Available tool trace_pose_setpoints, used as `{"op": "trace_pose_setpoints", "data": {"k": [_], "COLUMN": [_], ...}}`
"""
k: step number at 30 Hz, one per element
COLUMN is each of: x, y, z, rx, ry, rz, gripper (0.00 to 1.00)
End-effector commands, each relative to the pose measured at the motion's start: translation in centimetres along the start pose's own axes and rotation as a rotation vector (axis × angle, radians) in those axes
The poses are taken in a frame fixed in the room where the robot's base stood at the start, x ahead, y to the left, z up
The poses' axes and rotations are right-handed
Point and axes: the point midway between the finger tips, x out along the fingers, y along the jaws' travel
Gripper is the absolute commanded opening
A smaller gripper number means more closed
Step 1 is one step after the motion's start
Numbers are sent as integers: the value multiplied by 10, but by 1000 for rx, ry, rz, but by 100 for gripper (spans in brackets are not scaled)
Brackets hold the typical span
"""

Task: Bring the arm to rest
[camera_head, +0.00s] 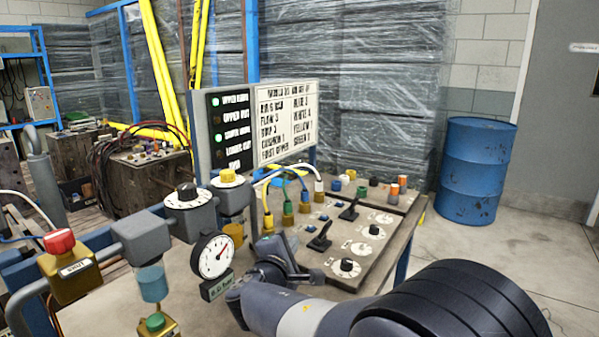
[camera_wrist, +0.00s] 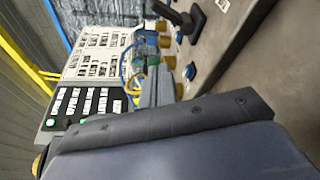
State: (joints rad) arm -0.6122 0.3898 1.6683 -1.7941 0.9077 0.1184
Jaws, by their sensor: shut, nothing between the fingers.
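My arm (camera_head: 310,318) reaches in from the lower right of the head view, over the front of a bench. My gripper (camera_head: 266,238) is at its far end, close to the dial gauge and the near edge of the control panel. In the wrist view my gripper (camera_wrist: 158,72) has its grey fingers together with nothing held. Behind the fingers are the coloured hose plugs and the sign board; I cannot tell whether the fingers touch anything.
A round gauge (camera_head: 213,255) and valves with a red knob (camera_head: 59,242) and a yellow knob (camera_head: 228,176) stand left of my gripper. The control panel (camera_head: 395,222) bears levers and dials. A sign board (camera_head: 285,122) stands behind. A blue drum (camera_head: 477,172) stands on open floor at right.

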Motion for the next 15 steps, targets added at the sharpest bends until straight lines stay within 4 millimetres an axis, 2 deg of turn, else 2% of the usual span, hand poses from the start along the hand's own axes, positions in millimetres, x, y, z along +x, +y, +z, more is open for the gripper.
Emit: {"op": "trace_pose_setpoints", "data": {"k": [10, 15], "x": [2, 13], "y": [0, -1], "z": [0, 0], "rx": [0, 0], "ry": [-1, -3], "rz": [-1, -3], "gripper": [0, 0]}}
